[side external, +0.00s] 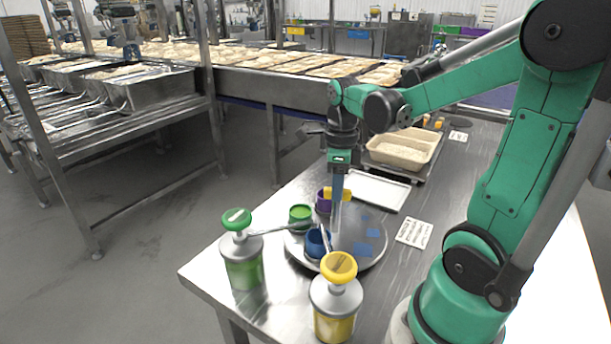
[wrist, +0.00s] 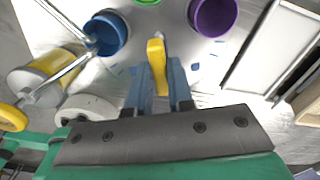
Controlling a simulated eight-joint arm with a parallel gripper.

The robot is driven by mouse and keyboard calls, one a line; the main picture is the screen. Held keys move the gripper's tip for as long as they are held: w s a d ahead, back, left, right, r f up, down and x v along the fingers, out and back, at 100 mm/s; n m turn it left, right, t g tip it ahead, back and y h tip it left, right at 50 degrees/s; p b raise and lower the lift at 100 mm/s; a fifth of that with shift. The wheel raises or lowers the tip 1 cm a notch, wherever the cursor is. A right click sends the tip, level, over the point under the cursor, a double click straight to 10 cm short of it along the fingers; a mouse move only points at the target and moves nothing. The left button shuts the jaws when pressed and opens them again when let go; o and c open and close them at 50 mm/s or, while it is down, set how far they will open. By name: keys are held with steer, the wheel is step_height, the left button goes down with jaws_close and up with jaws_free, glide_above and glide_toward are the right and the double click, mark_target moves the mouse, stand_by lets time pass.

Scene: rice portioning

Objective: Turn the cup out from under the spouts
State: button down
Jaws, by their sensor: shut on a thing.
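A round grey turntable (side external: 365,258) carries a blue cup (side external: 317,243), a green cup (side external: 300,216) and a purple cup (side external: 322,206). Spouts from a green pump bottle (side external: 243,262) and a yellow pump bottle (side external: 335,312) reach in over the blue cup (wrist: 107,33). The purple cup (wrist: 213,15) is at the upper right in the wrist view; the green one is mostly cut off. My gripper (side external: 338,218) points down over the turntable, its fingers (wrist: 158,80) shut on a yellow tab (wrist: 157,55) between the blue and purple cups.
A tray of rice (side external: 402,151) and a white tray (side external: 377,190) stand behind the turntable on the steel table (side external: 440,205). A printed card (side external: 414,233) lies to the right. The pump bottles crowd the table's front edge.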

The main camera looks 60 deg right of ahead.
steer(key=shift+m, duration=0.3)
stand_by(0.5)
steer(key=c, duration=0.8)
jaws_free()
steer(key=shift+r, duration=2.85)
